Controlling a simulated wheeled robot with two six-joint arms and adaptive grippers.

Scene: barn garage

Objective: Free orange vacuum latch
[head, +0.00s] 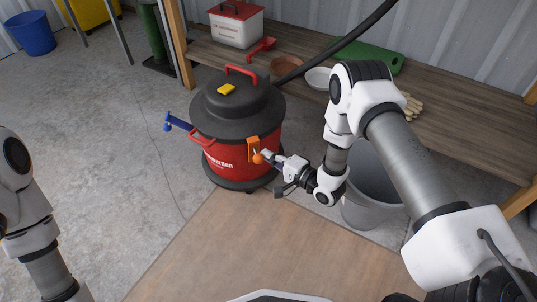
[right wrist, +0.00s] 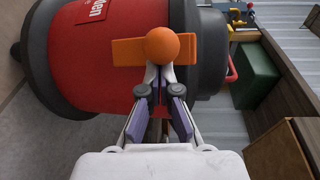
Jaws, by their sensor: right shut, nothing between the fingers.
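The red vacuum (head: 222,155) with a black lid (head: 232,105) stands upright on the floor. Its orange latch (head: 253,143) is on the side facing my right arm, with a round orange knob (head: 257,158). In the right wrist view, the orange latch plate (right wrist: 126,52) lies behind the ball knob (right wrist: 162,45). My right gripper (head: 267,159) is at the knob. Its closed fingertips (right wrist: 159,72) are just below the ball in the wrist view; I cannot tell whether they touch it. Nothing is between them. My left gripper is out of view.
A grey bin (head: 372,190) stands below my right arm. A wooden bench (head: 455,130) runs behind, holding a red-lidded box (head: 236,28). A black hose rises behind the vacuum.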

